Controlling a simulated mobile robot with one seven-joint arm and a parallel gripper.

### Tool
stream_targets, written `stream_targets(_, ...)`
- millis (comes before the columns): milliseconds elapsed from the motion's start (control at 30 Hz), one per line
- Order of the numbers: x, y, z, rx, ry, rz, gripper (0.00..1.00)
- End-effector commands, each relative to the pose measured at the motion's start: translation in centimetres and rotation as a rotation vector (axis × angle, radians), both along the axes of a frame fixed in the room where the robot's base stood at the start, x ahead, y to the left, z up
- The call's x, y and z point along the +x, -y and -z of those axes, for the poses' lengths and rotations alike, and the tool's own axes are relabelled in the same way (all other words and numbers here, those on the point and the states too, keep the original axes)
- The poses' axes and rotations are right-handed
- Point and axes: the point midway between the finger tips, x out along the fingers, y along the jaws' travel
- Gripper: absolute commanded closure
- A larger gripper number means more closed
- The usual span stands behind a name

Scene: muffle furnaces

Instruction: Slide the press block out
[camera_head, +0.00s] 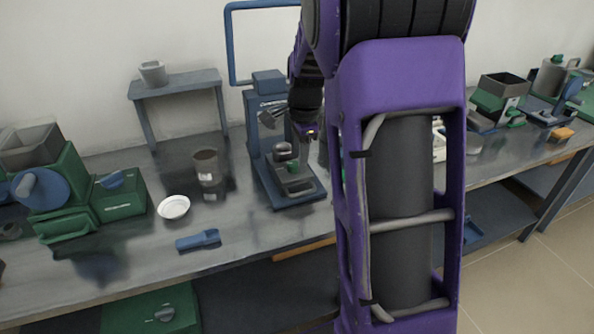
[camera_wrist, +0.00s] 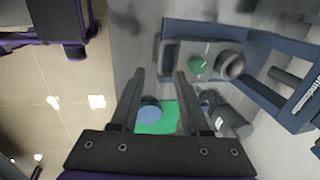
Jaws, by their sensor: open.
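The blue-grey bench press (camera_head: 258,140) stands upright on the bench in the head view, left of my purple arm. Its base carries a grey block (camera_head: 295,187) low at the front. In the wrist view the press frame (camera_wrist: 262,38) fills the upper right. A light grey block (camera_wrist: 212,48) lies inside its base, with a green round spot and a grey ring-shaped part on it. My gripper (camera_wrist: 161,72) is open and empty, its fingertips just short of the base's near end. In the head view my gripper (camera_head: 308,135) is over the press, partly hidden by my arm.
A white dish (camera_head: 173,207), a brown-grey jar (camera_head: 207,168) and a blue tool (camera_head: 198,240) lie left of the press. Green equipment (camera_head: 110,195) stands farther left. A small raised shelf (camera_head: 178,84) is behind. The bench's front edge is close.

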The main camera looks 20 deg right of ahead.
Motion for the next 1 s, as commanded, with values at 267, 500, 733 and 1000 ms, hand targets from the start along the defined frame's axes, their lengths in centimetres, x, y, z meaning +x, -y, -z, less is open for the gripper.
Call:
stream_targets(267, -0.7, 0.0, -3.4, -0.001, -0.002, 0.0, 0.54)
stream_targets(500, -0.8, 0.0, -3.7, -0.001, -0.002, 0.0, 0.54)
stream_targets(733, -0.8, 0.0, -3.6, 0.0, -0.002, 0.0, 0.54)
stream_targets(1000, 1.1, 0.5, -6.2, -0.08, 0.084, -0.161, 0.54)
